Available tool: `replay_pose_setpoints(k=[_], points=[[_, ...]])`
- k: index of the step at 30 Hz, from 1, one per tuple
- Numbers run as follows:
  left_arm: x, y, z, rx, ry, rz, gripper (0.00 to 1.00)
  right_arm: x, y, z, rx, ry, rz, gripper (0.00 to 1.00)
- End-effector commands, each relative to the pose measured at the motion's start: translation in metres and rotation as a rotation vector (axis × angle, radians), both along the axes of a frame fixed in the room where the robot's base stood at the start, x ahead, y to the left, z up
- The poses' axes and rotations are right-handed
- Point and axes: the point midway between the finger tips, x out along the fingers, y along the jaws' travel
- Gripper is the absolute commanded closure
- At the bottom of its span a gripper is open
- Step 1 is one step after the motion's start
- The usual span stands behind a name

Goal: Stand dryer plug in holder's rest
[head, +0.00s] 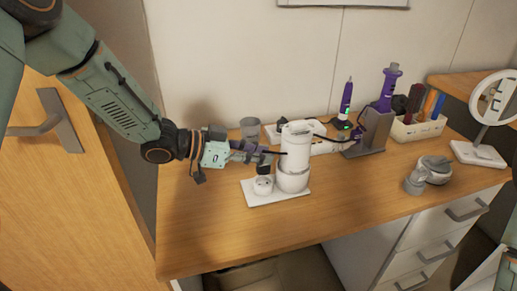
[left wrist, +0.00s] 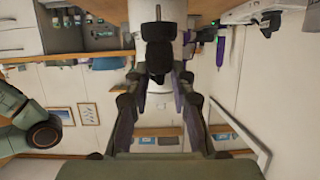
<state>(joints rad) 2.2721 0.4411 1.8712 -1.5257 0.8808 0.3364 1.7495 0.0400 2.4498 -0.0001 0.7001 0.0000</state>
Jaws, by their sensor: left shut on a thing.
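A white hair dryer (head: 296,145) stands upright in the holder's round cup on a white base plate (head: 285,197). The holder's small round rest (head: 263,186) is on the same plate, left of the dryer. My left gripper (head: 262,157) is shut on the black dryer plug (head: 264,168), which hangs just above the small rest. I cannot tell whether the plug touches the rest. In the left wrist view a dark plug (left wrist: 158,62) shows between the fingers (left wrist: 158,80). My right gripper is not in view.
A grey cup (head: 250,127) stands behind the left gripper. Purple styling tools (head: 388,88) stand in a grey holder behind right. A brush tray (head: 418,128), a round mirror (head: 492,98) and a grey-white item (head: 432,169) are to the right. The front left tabletop (head: 200,235) is clear.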

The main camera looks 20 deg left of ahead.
Motion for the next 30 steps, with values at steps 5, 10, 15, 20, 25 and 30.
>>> replay_pose_setpoints(k=[5, 10, 15, 20, 25, 30], points=[[0.0002, -0.0001, -0.0070, -0.001, -0.001, 0.000, 1.00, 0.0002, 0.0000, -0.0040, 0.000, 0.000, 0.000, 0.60], [0.0001, -0.0002, -0.0078, -0.001, -0.001, 0.000, 1.00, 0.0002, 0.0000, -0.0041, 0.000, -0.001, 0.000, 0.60], [0.0001, -0.0002, -0.0075, -0.001, -0.001, 0.000, 1.00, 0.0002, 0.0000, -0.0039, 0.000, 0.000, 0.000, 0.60], [0.0000, -0.0002, -0.0075, 0.000, 0.000, 0.000, 1.00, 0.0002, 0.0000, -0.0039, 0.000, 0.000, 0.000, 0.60], [0.0000, -0.0002, -0.0073, 0.000, 0.000, -0.001, 1.00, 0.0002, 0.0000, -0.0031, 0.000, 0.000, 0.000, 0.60], [0.0001, 0.0000, -0.0067, -0.001, 0.002, -0.003, 1.00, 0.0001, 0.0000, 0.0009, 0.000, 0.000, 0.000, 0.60]])
